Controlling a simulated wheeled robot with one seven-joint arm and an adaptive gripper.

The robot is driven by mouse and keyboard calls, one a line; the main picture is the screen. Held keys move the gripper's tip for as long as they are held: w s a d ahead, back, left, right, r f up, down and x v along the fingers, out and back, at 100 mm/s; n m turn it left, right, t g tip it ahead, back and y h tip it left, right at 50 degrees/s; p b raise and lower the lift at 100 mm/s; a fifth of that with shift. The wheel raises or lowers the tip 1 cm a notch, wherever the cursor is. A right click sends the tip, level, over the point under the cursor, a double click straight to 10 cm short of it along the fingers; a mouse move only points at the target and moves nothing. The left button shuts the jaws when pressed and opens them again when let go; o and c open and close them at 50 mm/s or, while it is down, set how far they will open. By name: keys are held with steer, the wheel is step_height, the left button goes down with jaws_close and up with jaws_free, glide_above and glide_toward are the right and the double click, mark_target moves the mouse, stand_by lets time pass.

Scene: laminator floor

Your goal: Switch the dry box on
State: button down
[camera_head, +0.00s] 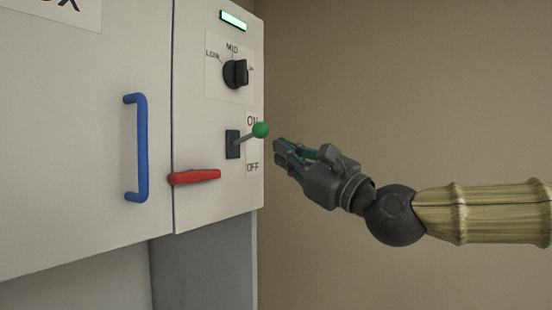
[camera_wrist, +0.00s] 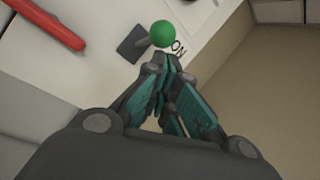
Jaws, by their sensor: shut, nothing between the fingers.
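The dry box (camera_head: 75,120) is a white cabinet on the left in the head view. Its switch lever (camera_head: 244,138) has a green ball (camera_head: 261,130) and sticks out of a dark plate between the ON label (camera_head: 253,120) and the OFF label (camera_head: 253,167). The lever tilts upward, its ball near ON. My gripper (camera_head: 278,149) is shut and empty, just right of the ball and slightly lower, apparently apart from it. In the wrist view the green ball (camera_wrist: 161,33) is just beyond my closed fingertips.
A black dial (camera_head: 236,74) sits above the lever, under a lit green lamp (camera_head: 233,20). A red handle (camera_head: 195,177) juts out below left. A blue door handle (camera_head: 137,148) is further left.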

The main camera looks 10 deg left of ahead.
steer(key=shift+r+b+v, duration=0.2)
steer(key=shift+b+v, duration=0.25)
steer(key=shift+v, duration=1)
steer(key=shift+r+b+v, duration=0.25)
steer(key=shift+b+v, duration=0.15)
steer(key=shift+v, duration=1.05)
steer(key=shift+s+d, duration=0.1)
steer(key=shift+d, duration=0.05)
steer(key=shift+f, duration=0.1)
